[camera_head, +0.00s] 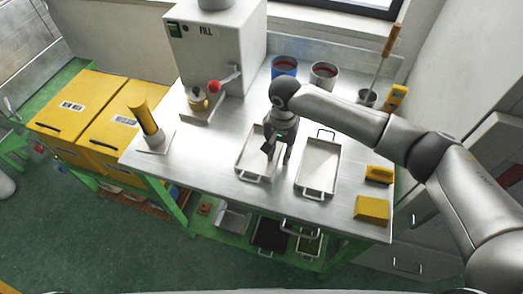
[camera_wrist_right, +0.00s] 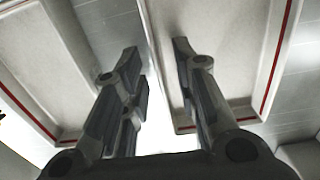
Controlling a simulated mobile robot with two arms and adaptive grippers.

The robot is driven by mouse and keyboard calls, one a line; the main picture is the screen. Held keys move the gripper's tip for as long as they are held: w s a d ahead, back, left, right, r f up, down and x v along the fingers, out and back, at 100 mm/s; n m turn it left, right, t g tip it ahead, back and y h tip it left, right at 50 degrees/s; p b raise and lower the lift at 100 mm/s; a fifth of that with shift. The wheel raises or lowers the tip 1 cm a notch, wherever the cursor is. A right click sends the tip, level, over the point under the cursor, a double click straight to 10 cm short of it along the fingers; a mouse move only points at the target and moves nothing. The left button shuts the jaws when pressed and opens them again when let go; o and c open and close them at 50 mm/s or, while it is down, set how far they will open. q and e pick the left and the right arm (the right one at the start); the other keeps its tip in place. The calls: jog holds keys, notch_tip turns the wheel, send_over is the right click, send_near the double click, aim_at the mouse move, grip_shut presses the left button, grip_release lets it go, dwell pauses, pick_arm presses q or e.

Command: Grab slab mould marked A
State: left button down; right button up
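Two shallow pale trays with handles lie side by side on the metal table: a left tray (camera_head: 252,152) and a right tray (camera_head: 318,160). I take them for slab moulds; no letter A is readable on either. My right gripper (camera_head: 275,150) points down over the right part of the left tray and hides some of it. In the wrist view my right gripper (camera_wrist_right: 155,48) is open with nothing between its fingers. One tray wall passes behind the gap; contact cannot be told. My left gripper is not in view.
The metal table (camera_head: 215,160) also carries a white machine (camera_head: 222,55), a blue pot (camera_head: 285,67), a grey pot (camera_head: 323,75) and a yellow cylinder on a stand (camera_head: 146,120). Yellow blocks (camera_head: 371,210) lie at the right edge. Yellow boxes (camera_head: 75,103) stand at left.

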grip_shut()
jog(key=shift+w+r, duration=0.1)
jog(key=shift+r, duration=0.1)
